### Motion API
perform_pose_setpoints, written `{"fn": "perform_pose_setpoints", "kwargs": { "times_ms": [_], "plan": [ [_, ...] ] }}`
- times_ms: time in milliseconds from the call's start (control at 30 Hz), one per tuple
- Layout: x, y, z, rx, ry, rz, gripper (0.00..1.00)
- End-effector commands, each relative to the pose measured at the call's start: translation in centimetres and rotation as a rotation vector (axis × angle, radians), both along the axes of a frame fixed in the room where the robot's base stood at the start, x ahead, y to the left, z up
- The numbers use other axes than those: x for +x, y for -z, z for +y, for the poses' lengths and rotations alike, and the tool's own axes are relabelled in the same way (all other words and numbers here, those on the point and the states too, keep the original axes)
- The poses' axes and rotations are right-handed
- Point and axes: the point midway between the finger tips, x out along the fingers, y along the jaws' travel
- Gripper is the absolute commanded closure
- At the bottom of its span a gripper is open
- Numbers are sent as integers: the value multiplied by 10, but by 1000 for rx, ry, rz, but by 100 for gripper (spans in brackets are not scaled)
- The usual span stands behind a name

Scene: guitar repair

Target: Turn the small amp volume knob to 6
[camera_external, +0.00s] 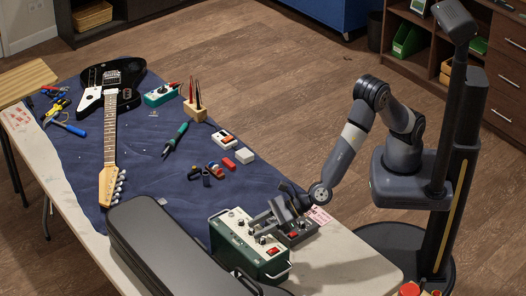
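The small amp (238,257) is a green box with a pale top panel that carries several dark knobs. It stands at the table's near end, beside a black case. A red part shows at its right end. My gripper (259,228) reaches in from the right, low over the amp's top panel, with its fingertips close to the knobs. I cannot tell whether they touch a knob, or whether the fingers are closed. The knob markings are too small to read, and the gripper hides part of the panel.
A black case (165,245) lies left of the amp. A dark grey box (299,236) with a red spot sits right behind it, under my wrist. A black guitar (110,135), a soldering iron (177,137) and small parts lie on the blue mat (80,160). The near right table corner is clear.

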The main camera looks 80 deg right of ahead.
Motion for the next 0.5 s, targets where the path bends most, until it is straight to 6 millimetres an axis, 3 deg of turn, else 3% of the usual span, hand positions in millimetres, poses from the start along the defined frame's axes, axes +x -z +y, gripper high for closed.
{"fn": "perform_pose_setpoints", "kwargs": {
  "times_ms": [200,500],
  "plan": [
    [0,3,-7,-4,-103,0,61],
    [-49,-24,-32,-2,-100,-1,61]
  ]
}}
